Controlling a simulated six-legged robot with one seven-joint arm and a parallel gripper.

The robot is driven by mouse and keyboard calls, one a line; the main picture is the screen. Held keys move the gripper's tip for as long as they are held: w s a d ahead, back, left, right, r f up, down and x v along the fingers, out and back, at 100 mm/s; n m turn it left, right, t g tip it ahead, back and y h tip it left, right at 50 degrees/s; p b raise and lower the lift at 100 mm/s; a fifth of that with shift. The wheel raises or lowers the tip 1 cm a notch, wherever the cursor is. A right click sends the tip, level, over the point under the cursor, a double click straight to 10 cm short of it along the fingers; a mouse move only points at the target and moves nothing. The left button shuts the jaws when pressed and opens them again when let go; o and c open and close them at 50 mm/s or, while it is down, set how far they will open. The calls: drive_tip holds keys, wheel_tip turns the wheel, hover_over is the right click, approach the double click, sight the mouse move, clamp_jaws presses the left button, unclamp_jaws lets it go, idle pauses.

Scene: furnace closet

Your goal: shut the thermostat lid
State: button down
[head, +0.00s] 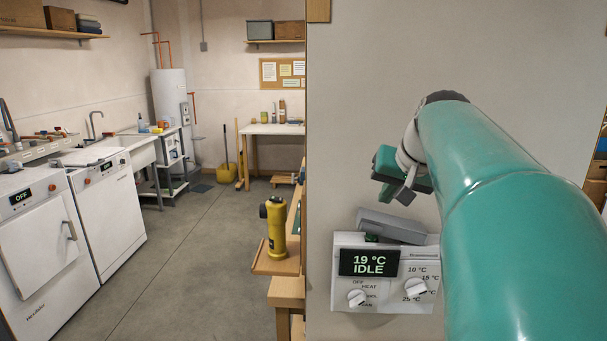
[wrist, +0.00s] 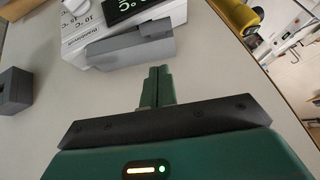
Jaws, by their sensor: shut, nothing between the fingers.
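The white thermostat (head: 348,295) is on the wall panel, its display reading 19 °C IDLE and its two dials uncovered. Its grey lid (head: 392,226) stands open along the top edge. In the wrist view the thermostat (wrist: 75,35) appears upside down at the top, with the lid (wrist: 120,49) on the side nearest my gripper. My gripper (head: 397,190) is above the lid in the head view, apart from it. Its green fingers (wrist: 160,72) are together and empty, pointing toward the lid's end. My arm hides the panel right of the thermostat.
A yellow torch-like object (head: 276,228) stands on a wooden bench (head: 286,292) left of the panel. A dark grey box (wrist: 14,90) sits at the left of the wrist view. The panel above the thermostat is bare. Open floor (head: 200,250) lies farther left, beside white appliances (head: 40,260).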

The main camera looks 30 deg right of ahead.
sight(371, 227)
drive_tip(key=f, duration=0.2)
drive_tip(key=a+f, duration=0.1)
drive_tip(key=shift+w+f, duration=0.25)
drive_tip(key=shift+f, duration=0.15)
drive_tip(key=shift+w+a+f, duration=0.1)
drive_tip(key=shift+w+f, duration=0.1)
drive_tip(key=shift+f, duration=0.2)
drive_tip(key=shift+s, duration=0.15)
drive_tip(key=shift+w+a+f, duration=0.2)
drive_tip(key=shift+a+f, duration=0.05)
drive_tip(key=shift+f, duration=0.25)
drive_tip(key=shift+w+a+f+n+g+h, duration=0.15)
drive_tip(key=shift+f+g+h, duration=0.1)
drive_tip(key=shift+f, duration=0.35)
drive_tip(key=shift+w+a+f+n+g+h, duration=0.15)
drive_tip(key=shift+f+h, duration=0.1)
drive_tip(key=shift+f, duration=0.3)
drive_tip(key=shift+r, duration=0.25)
